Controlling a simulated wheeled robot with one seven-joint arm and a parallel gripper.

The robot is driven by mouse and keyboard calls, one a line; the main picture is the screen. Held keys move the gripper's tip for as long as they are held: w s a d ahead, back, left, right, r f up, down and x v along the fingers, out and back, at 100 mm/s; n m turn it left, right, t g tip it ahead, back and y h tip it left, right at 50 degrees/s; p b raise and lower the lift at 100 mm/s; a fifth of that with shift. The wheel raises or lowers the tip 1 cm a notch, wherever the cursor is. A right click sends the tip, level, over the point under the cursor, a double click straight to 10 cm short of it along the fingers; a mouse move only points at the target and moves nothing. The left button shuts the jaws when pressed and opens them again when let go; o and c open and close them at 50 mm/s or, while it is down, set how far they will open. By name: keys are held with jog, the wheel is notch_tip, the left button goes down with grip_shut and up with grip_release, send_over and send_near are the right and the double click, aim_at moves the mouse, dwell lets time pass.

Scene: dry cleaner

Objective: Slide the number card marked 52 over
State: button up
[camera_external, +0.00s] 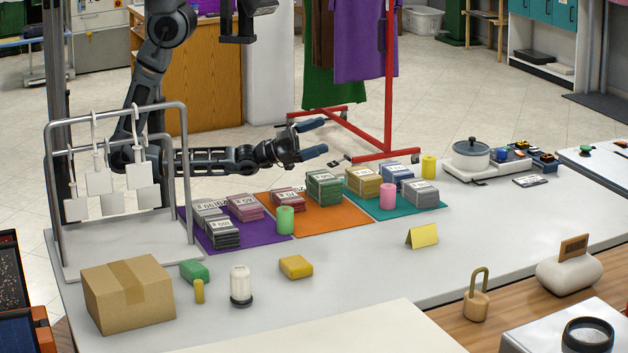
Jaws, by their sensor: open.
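My gripper (315,138) is open and empty, with its two fingers spread, above the far edge of the counter behind the mats. Stacks of number cards stand on three mats: grey stacks (222,233) and a pink one (245,207) on the purple mat (268,234), a dark pink stack (288,200) and a green stack (325,188) on the orange mat (340,218), and yellow, blue and grey stacks (421,194) on the teal mat (395,213). A single flat card (530,180) lies near the scale. The print is too small to tell which card is 52.
Cylinders in green (285,220), pink (387,196) and yellow (429,166) stand among the stacks. A metal rack with white tags (139,174) and a cardboard box (128,293) occupy the left. A red garment rack (388,100) stands behind.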

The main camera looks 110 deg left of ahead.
jog(key=w+a+r+m+t+h+b, duration=0.1)
jog(key=w+a+r+m+t+h, duration=0.2)
jog(key=w, duration=0.4)
jog(key=w+a+r+m+h, duration=0.2)
jog(key=w+m+h, duration=0.1)
jog(key=w+m, duration=0.35)
jog(key=w+a+r+m+t+h+b, duration=0.1)
jog(key=w+a+r+m+t+h, duration=0.2)
jog(key=w, duration=0.4)
jog(key=w+d+r+m+g+h+p, duration=0.2)
jog(key=w+d+r+m+g+h, duration=0.15)
jog(key=w+m+h, duration=0.45)
jog(key=w+d+f+m+g+p, duration=0.2)
jog(key=d+f+m+g, duration=0.2)
jog(key=d+f+m, duration=0.15)
jog(key=w+d+f+m+g+p, duration=0.1)
jog(key=w+d+f+m+g, duration=0.2)
jog(key=d+f+m+g, duration=0.25)
jog(key=s+d+f+m+g+p, duration=0.1)
jog(key=d+f+m, duration=0.2)
jog(key=d, duration=0.1)
jog(key=s+d+f+m+g+y+p, duration=0.1)
jog(key=d+f+m+g, duration=0.1)
jog(key=d+f+m, duration=0.1)
jog(key=s+d+f+m+g+p, duration=0.1)
jog(key=d+f+m, duration=0.3)
jog(key=d+m, duration=0.1)
jog(key=shift+g+y, duration=0.4)
jog(key=shift+d, duration=0.1)
